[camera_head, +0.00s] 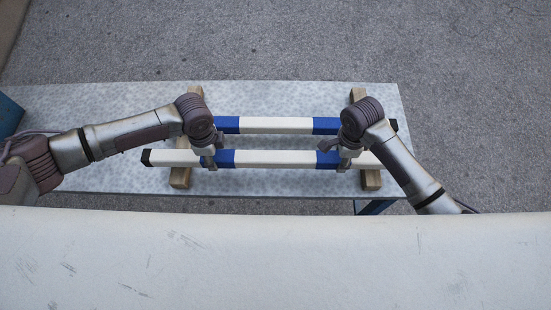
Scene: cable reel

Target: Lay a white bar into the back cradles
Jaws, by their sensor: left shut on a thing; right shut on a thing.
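Two white bars with blue bands and dark end caps lie parallel, left to right, in the head view. The front bar (275,159) crosses over the front parts of two wooden supports, the left one (180,179) and the right one (371,181). The back bar (275,125) lies across their back parts; its left end is hidden by my arm. My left gripper (211,162) is shut on the front bar near its left blue band. My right gripper (344,163) is shut on it near its right blue band. Whether the front bar touches the supports, I cannot tell. The cradles themselves are not clear.
The supports stand on a grey metal-topped table (100,105), with free surface at its left. A wide pale surface (275,260) fills the bottom of the view. Grey paved ground (300,40) lies behind the table. A blue object (9,115) shows at the far left.

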